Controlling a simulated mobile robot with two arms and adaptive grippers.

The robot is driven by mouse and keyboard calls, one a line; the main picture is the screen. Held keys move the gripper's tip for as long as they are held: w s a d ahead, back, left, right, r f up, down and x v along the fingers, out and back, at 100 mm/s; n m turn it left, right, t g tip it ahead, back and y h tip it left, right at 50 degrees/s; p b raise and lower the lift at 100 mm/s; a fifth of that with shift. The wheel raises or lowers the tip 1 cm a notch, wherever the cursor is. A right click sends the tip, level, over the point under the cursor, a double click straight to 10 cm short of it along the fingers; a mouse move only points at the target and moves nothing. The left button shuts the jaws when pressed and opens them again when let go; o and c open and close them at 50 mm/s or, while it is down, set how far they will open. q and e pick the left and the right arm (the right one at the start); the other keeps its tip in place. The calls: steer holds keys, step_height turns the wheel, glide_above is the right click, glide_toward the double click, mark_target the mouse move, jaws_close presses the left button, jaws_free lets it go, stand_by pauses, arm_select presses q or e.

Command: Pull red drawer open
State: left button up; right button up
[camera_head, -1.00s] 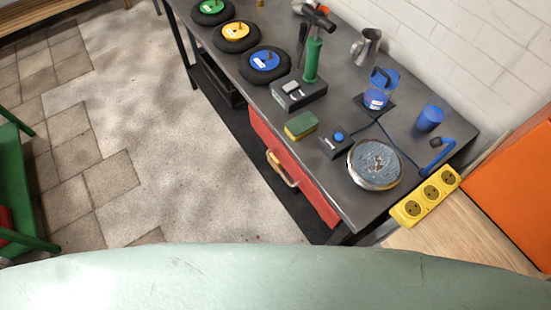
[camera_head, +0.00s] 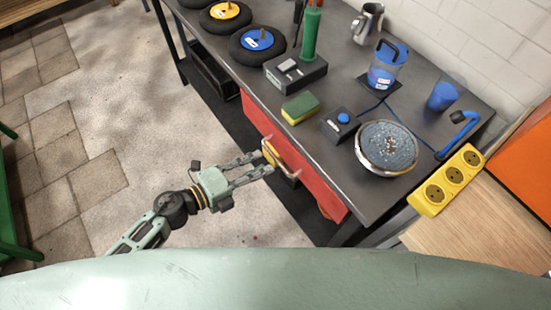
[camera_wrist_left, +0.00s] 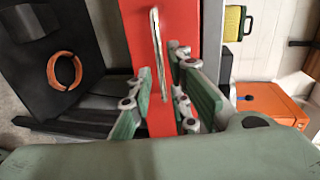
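The red drawer (camera_head: 318,188) sits under the grey workbench's front edge, its front about in line with the bench. Its light bar handle (camera_head: 278,158) is on the red front; in the left wrist view the handle (camera_wrist_left: 157,45) runs lengthwise over the red face (camera_wrist_left: 182,14). My left gripper (camera_head: 266,163) is at the handle, with its fingers spread. In the left wrist view the left gripper (camera_wrist_left: 160,72) has one finger on each side of the handle, with gaps showing. Whether a fingertip touches it is unclear. My right gripper is not in view.
The workbench top (camera_head: 310,140) holds a sponge (camera_head: 300,107), a small black box with a blue button (camera_head: 340,124), a round metal dish (camera_head: 388,148) and weight discs (camera_head: 258,42). A yellow socket strip (camera_head: 447,180) is at the right. The floor before the drawer is clear.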

mark_target(276, 157)
arm_select(q)
steer(key=x, duration=0.6)
steer(key=shift+w+d, duration=0.1)
steer(key=shift+d, duration=0.1)
steer(key=shift+c, duration=0.2)
jaws_close()
steer(key=shift+f, duration=0.1)
